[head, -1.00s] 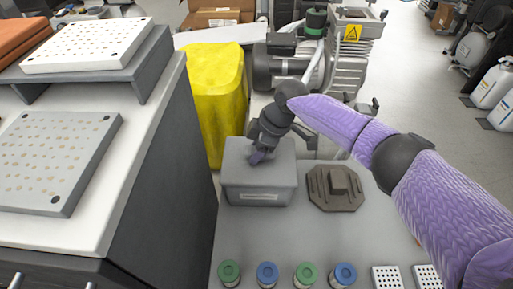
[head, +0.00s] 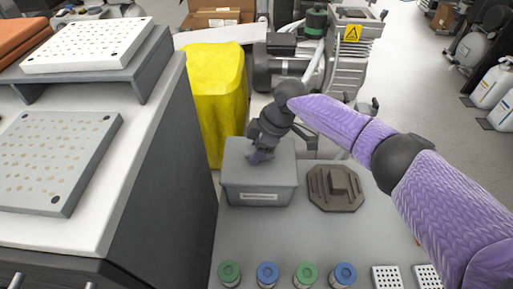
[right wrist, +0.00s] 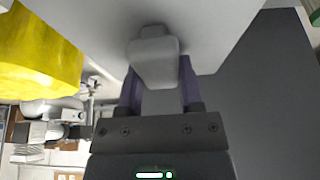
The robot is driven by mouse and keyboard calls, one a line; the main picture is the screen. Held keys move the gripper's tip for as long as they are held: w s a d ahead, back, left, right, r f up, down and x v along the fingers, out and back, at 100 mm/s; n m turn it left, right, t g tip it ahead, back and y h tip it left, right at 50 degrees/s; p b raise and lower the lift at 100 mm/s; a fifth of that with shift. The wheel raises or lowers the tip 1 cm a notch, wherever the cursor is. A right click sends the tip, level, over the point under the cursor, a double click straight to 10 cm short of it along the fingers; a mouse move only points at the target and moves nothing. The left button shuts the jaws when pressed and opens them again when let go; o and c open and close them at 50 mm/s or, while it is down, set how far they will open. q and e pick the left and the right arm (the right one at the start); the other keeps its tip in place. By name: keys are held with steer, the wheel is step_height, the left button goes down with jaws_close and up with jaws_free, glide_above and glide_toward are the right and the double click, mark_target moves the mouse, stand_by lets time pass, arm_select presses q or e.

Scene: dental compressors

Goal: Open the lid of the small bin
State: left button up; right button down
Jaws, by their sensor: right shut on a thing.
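The small bin (head: 258,188) is a grey box with a label on its front, standing on the grey table beside the yellow bag. Its lid (head: 236,154) lies flat on top and looks closed. My right gripper (head: 260,156) is at the middle of the lid from above. In the right wrist view its two purple fingers (right wrist: 158,92) are shut on the lid's grey knob (right wrist: 153,62), one on each side. The knob is mostly hidden by the gripper in the head view. My left gripper is not in view.
A brown octagonal block (head: 336,187) sits just right of the bin. Several green- and blue-capped vials (head: 268,272) line the table's front. A yellow bag (head: 216,100) and a compressor (head: 345,70) stand behind. A dark cabinet (head: 165,190) rises at left.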

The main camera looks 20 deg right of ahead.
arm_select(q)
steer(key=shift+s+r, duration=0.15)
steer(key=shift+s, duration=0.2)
arm_select(e)
steer(key=shift+w+r, duration=0.15)
steer(key=shift+r, duration=0.1)
steer(key=shift+w+d+r, duration=0.1)
steer(key=shift+r, duration=0.05)
steer(key=shift+w+d+r, duration=0.15)
steer(key=shift+w+r, duration=0.2)
steer(key=shift+r, duration=0.15)
steer(key=shift+w+d+r+b, duration=0.15)
steer(key=shift+w+r+b, duration=0.15)
steer(key=shift+b, duration=0.05)
steer(key=shift+w+d+r+b, duration=0.25)
steer(key=shift+w+r+b, duration=0.05)
steer(key=shift+w+b, duration=0.15)
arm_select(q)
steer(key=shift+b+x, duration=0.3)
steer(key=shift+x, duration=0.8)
arm_select(e)
steer(key=shift+w+d+r, duration=0.1)
steer(key=shift+w+r, duration=0.1)
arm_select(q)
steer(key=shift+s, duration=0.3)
arm_select(e)
steer(key=shift+d, duration=0.1)
